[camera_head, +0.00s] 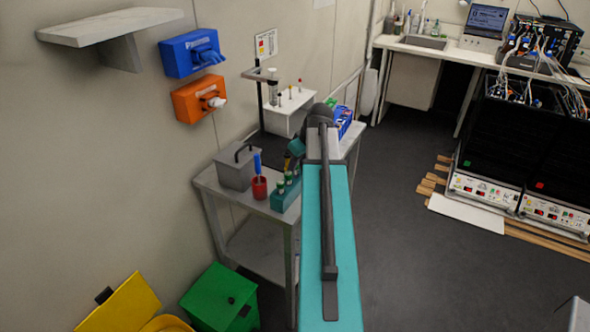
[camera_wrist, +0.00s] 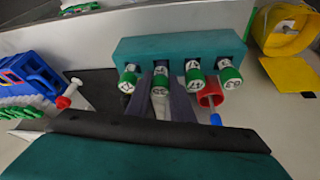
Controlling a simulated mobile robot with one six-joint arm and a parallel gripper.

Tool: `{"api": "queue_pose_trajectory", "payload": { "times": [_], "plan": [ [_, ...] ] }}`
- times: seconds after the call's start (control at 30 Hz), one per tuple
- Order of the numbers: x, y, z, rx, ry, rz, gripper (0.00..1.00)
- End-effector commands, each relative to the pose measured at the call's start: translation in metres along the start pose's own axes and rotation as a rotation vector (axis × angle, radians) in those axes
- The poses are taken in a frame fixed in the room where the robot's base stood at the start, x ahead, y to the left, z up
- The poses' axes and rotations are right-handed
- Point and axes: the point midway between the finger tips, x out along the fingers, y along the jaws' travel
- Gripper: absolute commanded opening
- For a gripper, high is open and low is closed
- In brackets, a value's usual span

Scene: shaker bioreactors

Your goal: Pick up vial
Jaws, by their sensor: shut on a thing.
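A teal rack (camera_wrist: 180,46) holds several vials with green-ringed, numbered white caps. It also shows in the head view (camera_head: 284,200) on a grey side table. My gripper (camera_wrist: 161,104) reaches to the rack in the wrist view. Its two dark fingers are shut on one vial (camera_wrist: 160,80), the second from the left, with one finger on each side of it. That vial still appears in line with the others at the rack. In the head view my arm hides most of the gripper.
A red cup (camera_wrist: 211,92) with a blue item stands close beside the rack. A grey lidded box (camera_head: 236,167) is behind it on the table (camera_head: 207,184). A blue box (camera_wrist: 32,76) is to the left in the wrist view. Open floor lies right of my arm.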

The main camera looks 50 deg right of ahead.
Motion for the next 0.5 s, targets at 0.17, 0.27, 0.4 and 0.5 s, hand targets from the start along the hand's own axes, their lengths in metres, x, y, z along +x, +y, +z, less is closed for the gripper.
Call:
{"api": "queue_pose_trajectory", "payload": {
  "times": [0.17,0.27,0.4,0.5],
  "plan": [
    [-0.013,0.001,-0.006,-0.001,0.001,0.002,0.0],
    [-0.023,0.001,-0.01,-0.001,0.002,0.002,0.0],
    [-0.039,0.001,-0.017,-0.001,0.002,0.002,0.0],
    [-0.05,0.001,-0.022,-0.001,0.002,0.003,0.0]
  ]
}}
